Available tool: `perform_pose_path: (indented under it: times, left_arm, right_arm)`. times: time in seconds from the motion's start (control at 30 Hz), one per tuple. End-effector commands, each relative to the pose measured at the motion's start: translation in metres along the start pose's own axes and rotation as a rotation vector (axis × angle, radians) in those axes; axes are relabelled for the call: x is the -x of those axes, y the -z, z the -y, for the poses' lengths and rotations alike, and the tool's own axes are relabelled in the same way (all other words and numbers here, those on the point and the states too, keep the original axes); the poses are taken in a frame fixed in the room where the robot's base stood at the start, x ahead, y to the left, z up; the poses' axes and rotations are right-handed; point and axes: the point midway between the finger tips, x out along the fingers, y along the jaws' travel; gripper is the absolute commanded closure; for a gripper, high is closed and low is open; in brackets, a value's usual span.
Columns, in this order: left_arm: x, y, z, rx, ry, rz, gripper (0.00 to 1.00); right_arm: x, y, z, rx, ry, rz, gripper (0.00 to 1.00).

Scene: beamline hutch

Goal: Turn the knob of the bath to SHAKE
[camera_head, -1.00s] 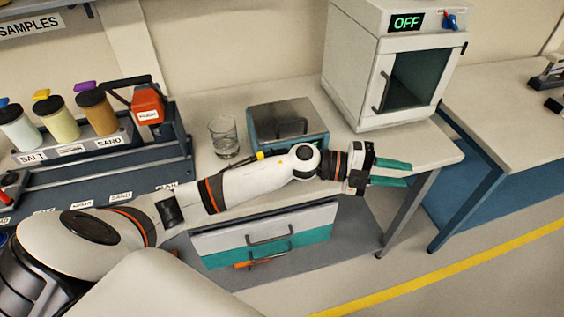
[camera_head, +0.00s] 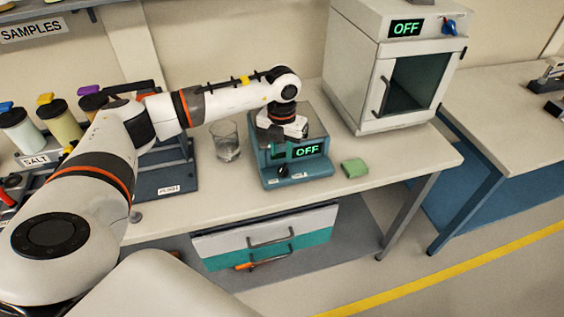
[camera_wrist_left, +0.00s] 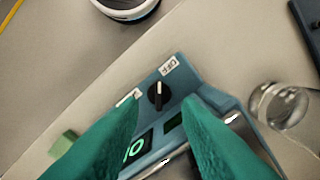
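The bath (camera_head: 290,182) is a blue-teal box on the bench, and its display (camera_head: 307,150) reads OFF. Its black knob (camera_head: 283,171) is on the front panel, left of the display. In the left wrist view the knob (camera_wrist_left: 158,96) shows a white pointer line aimed roughly towards the OFF label (camera_wrist_left: 169,66). A second label (camera_wrist_left: 128,97) there is too small to read. My left gripper (camera_head: 279,152) is above the bath, pointing down. In the wrist view its two teal fingers (camera_wrist_left: 161,101) are apart, with the knob visible between their tips and nothing held.
A glass beaker (camera_head: 225,142) stands left of the bath. A green block (camera_head: 354,168) lies to its right. A white oven (camera_head: 364,80) with its own OFF display stands at the back right. Sample jars (camera_head: 58,120) stand in a rack at left.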

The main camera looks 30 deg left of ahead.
Motion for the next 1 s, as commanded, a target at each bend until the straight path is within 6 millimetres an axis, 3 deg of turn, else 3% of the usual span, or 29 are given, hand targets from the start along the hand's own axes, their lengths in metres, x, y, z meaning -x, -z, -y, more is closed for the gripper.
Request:
perform_pose_path:
  times: [0.2,0.33,0.73,0.77,0.93,1.0]
  left_arm:
    - [-0.040,-0.001,-0.001,-0.001,-0.001,0.004,0.69]
    - [-0.056,0.000,-0.001,-0.001,-0.002,0.002,0.69]
    - [-0.066,0.000,-0.001,-0.003,-0.003,-0.001,0.69]
    - [-0.066,0.000,-0.001,-0.003,-0.003,-0.001,0.71]
    - [-0.066,0.000,-0.001,-0.003,-0.003,-0.001,0.99]
    - [-0.065,0.000,-0.001,-0.003,-0.003,-0.001,1.00]
  right_arm:
    - [0.015,-0.001,0.000,0.000,0.000,0.000,0.64]
    - [0.018,-0.002,0.000,-0.001,0.000,0.000,0.64]
    - [0.018,-0.002,0.001,0.000,0.000,0.001,0.64]
    - [0.018,-0.002,0.001,0.000,0.000,0.001,0.64]
    - [0.018,-0.002,0.001,0.000,0.001,0.000,0.64]
    - [0.019,-0.002,0.002,0.000,0.002,0.000,0.64]
